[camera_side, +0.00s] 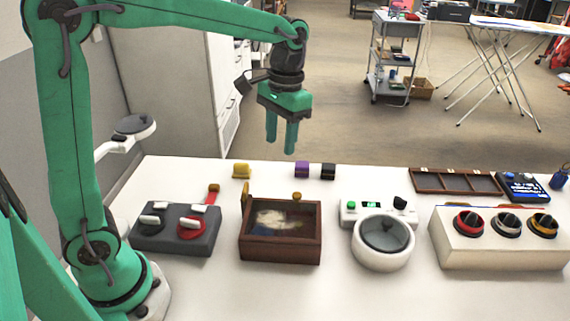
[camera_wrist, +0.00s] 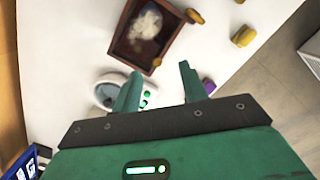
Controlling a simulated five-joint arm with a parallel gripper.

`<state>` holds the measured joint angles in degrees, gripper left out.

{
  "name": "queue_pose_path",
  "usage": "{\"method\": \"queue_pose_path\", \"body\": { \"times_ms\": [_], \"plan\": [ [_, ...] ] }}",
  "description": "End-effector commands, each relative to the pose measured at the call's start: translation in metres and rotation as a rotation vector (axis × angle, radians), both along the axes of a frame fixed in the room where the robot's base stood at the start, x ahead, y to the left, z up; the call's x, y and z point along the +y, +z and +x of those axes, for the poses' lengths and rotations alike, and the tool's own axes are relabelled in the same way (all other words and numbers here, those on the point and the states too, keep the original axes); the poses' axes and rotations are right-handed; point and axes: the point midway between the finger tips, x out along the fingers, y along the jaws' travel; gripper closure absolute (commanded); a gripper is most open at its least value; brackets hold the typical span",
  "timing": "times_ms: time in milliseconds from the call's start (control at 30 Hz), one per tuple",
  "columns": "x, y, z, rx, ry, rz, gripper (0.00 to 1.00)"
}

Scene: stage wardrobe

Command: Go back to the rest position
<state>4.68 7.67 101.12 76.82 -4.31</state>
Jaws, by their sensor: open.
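My gripper (camera_side: 281,143) hangs above the back edge of the white table (camera_side: 310,288) in the side view, fingers pointing down. Its two green fingers are apart with nothing between them. In the wrist view my gripper (camera_wrist: 158,88) also shows open and empty. It is clear of everything on the table. A yellow block (camera_side: 241,170), a purple block (camera_side: 302,169) and a black block (camera_side: 328,171) sit along the back of the table, below the gripper.
A divided tray (camera_side: 455,191) lies back right. Space above the table is free.

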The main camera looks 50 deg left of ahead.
Motion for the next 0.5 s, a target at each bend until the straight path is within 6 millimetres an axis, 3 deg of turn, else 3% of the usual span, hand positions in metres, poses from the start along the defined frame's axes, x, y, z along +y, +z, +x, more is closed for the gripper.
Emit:
{"method": "queue_pose_path", "body": {
  "times_ms": [200,500],
  "plan": [
    [0.008,0.018,-0.033,-0.114,0.001,-0.009,0.57],
    [0.018,0.028,-0.077,-0.266,0.003,-0.015,0.57]
  ]
}}
